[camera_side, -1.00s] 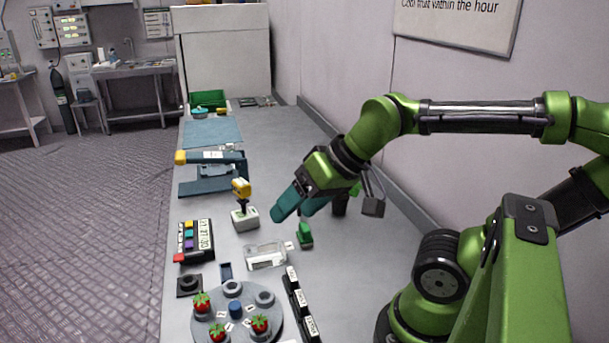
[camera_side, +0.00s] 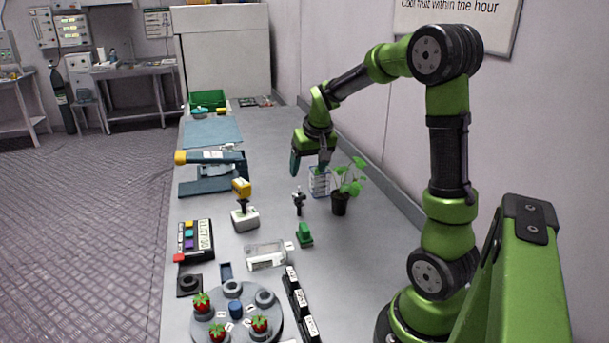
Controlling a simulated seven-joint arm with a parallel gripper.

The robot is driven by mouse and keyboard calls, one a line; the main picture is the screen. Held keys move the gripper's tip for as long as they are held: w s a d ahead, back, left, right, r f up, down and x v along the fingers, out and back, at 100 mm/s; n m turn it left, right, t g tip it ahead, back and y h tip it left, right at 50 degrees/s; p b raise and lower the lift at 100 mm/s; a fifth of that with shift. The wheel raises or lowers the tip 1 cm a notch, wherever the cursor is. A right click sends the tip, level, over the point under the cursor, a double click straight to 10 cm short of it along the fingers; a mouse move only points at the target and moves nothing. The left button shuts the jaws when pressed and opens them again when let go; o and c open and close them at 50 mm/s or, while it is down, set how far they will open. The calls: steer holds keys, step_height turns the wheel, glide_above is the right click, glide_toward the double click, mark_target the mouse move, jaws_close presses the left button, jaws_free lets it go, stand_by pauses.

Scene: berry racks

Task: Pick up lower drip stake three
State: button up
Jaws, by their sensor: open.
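My gripper (camera_side: 309,168) points down over the middle of the bench, with its teal-tipped fingers apart and nothing seen between them. A small white rack (camera_side: 319,183) stands just below and right of the fingers, beside a potted green plant (camera_side: 340,205). A small dark upright piece (camera_side: 299,201) stands on the bench below the gripper, apart from it. I cannot make out which piece is lower drip stake three; no stake numbers are legible at this size.
A green block (camera_side: 305,238), a clear case (camera_side: 266,257) and a white-based yellow-topped device (camera_side: 245,219) stand nearer. A round grey tray (camera_side: 250,331) with strawberries is at the front. A blue-grey lever press (camera_side: 207,187) is left. Bare bench lies right of the green block.

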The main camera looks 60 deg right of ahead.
mark_target(299, 194)
steer(key=shift+n+h, duration=0.3)
steer(key=x, duration=0.3)
steer(key=w+d+x, duration=0.1)
steer(key=x, duration=0.7)
steer(key=shift+w+d+r, duration=0.2)
steer(key=shift+d, duration=0.1)
steer(key=x, duration=0.5)
steer(key=shift+s+a+f, duration=0.1)
steer(key=shift+a+f, duration=0.15)
steer(key=shift+a, duration=0.1)
steer(key=c, duration=1)
steer(key=shift+r, duration=0.15)
